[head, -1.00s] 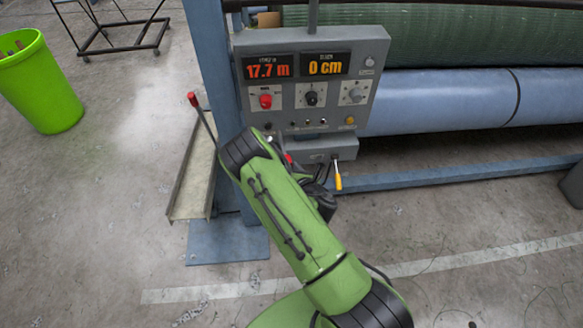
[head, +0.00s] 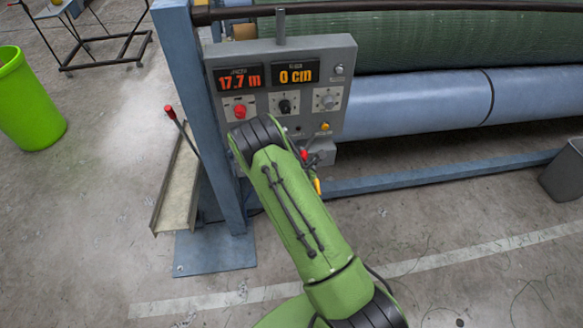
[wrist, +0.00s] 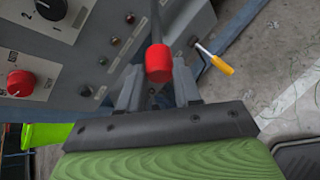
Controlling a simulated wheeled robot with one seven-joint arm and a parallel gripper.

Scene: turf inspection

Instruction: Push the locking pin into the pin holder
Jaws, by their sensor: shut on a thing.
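My gripper (wrist: 157,82) is shut on a dark rod with a red knob (wrist: 158,62), its fingers on either side. The red knob also shows in the head view (head: 304,154), beside my green arm, which hides most of my gripper. A yellow-handled pin-like piece (wrist: 222,69) with a thin metal shank sticks out at the small grey box (wrist: 190,62) under the control panel. Its yellow end shows in the head view (head: 317,186). I cannot tell which of these two is the locking pin. The pin holder is not clearly distinguishable.
The grey control panel (head: 345,75) reads 17.7 m and 0 cm and carries knobs and buttons. A blue post (head: 210,180) and red-tipped lever (head: 171,113) stand left of it. A blue roller (head: 425,104) runs right. A grey bin (head: 566,168) stands at right; floor in front is open.

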